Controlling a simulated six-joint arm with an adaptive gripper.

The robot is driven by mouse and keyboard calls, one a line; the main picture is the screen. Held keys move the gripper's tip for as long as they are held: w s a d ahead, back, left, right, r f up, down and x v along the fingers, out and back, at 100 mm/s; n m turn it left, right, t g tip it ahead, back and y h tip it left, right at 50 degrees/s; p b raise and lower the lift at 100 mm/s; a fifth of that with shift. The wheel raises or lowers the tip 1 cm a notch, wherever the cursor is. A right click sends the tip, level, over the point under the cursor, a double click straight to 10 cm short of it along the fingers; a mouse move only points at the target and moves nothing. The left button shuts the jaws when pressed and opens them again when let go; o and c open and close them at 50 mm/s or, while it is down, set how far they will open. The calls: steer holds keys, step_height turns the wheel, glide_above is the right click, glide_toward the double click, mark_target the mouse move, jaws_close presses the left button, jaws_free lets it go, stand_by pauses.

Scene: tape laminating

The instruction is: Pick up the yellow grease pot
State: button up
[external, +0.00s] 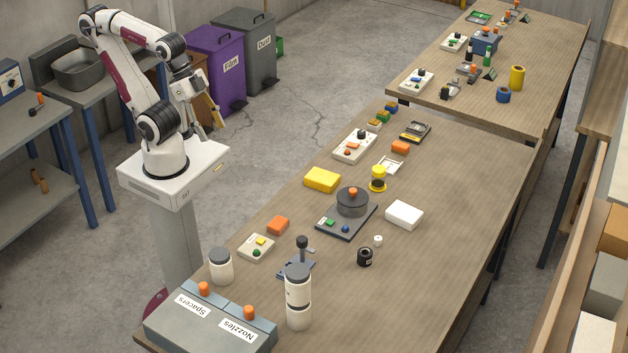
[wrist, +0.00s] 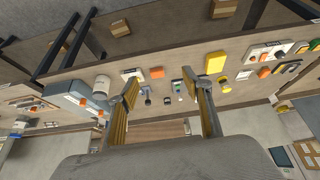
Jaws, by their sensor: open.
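A small round yellow pot (external: 378,181) with a dark middle band stands on the near wooden table, right of a yellow block; I take it for the grease pot. In the wrist view a small yellow thing (wrist: 224,84) below the yellow block seems to be the same pot, though too small to tell surely. My gripper (external: 214,126) is beside my base, off the table's left edge and well apart from the pot. In the wrist view my gripper (wrist: 168,95) has its two fingers wide apart with nothing between them.
A yellow block (external: 322,179), a dark round device (external: 352,203) on a plate and a white box (external: 404,215) surround the pot. Grey bins (external: 213,322) and white cylinders stand at the near end. The table's right side (external: 455,210) is clear.

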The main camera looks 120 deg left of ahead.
steer(key=f, duration=0.1)
steer(key=n+g+y, duration=0.2)
steer(key=n+y, duration=0.1)
steer(key=n, duration=0.4)
glide_above(378, 169)
steer(key=s+d, duration=0.2)
step_height(378, 169, down, 11)
steer(key=shift+a+n, duration=0.2)
steer(key=shift+n, duration=0.1)
steer(key=shift+f, duration=0.1)
steer(key=shift+x, duration=1.25)
